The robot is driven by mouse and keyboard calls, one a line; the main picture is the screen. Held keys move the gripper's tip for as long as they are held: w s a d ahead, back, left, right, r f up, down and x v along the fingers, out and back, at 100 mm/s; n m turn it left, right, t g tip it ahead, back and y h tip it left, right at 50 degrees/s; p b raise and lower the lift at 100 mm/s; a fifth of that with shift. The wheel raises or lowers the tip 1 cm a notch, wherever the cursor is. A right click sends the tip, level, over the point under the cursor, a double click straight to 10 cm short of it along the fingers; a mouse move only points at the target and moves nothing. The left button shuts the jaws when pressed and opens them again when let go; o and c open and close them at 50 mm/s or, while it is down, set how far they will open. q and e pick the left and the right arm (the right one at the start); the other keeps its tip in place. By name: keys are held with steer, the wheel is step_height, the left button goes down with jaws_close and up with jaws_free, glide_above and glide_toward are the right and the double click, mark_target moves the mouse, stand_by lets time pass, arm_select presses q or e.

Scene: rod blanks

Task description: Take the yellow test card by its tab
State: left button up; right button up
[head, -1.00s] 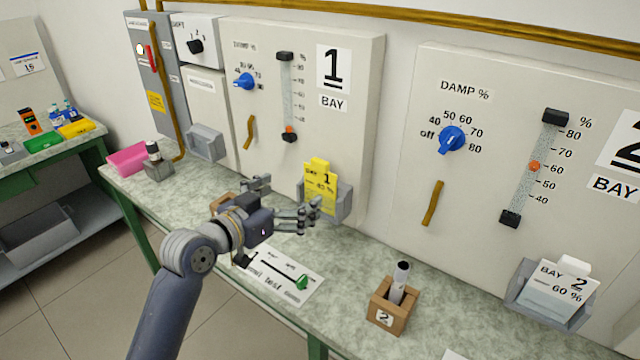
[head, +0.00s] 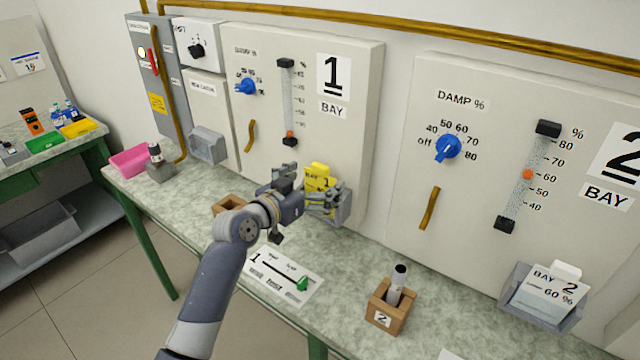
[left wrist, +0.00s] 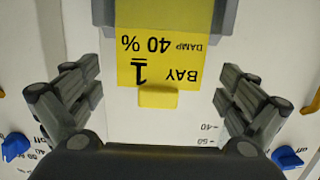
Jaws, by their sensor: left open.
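The yellow test card (head: 318,177) reads "BAY 1" and stands in a grey holder (head: 343,207) on the bay 1 panel. My gripper and arm hide part of it in the head view. In the left wrist view the card (left wrist: 165,60) appears upside down, with its tab (left wrist: 158,97) pointing toward my palm. My left gripper (head: 305,192) is open in front of the card. In the left wrist view its fingers (left wrist: 158,95) are spread on either side of the tab, apart from it. My right gripper is not in view.
The bay 1 panel (head: 362,110) stands close behind the card. A wooden block (head: 385,318) marked 2 holds a rod on the bench, and a printed sheet (head: 268,282) lies in front. A white card (head: 545,293) sits in the bay 2 holder.

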arm_select(q)
steer(key=shift+x, duration=0.95)
steer(key=shift+c, duration=0.3)
steer(key=c, duration=1.1)
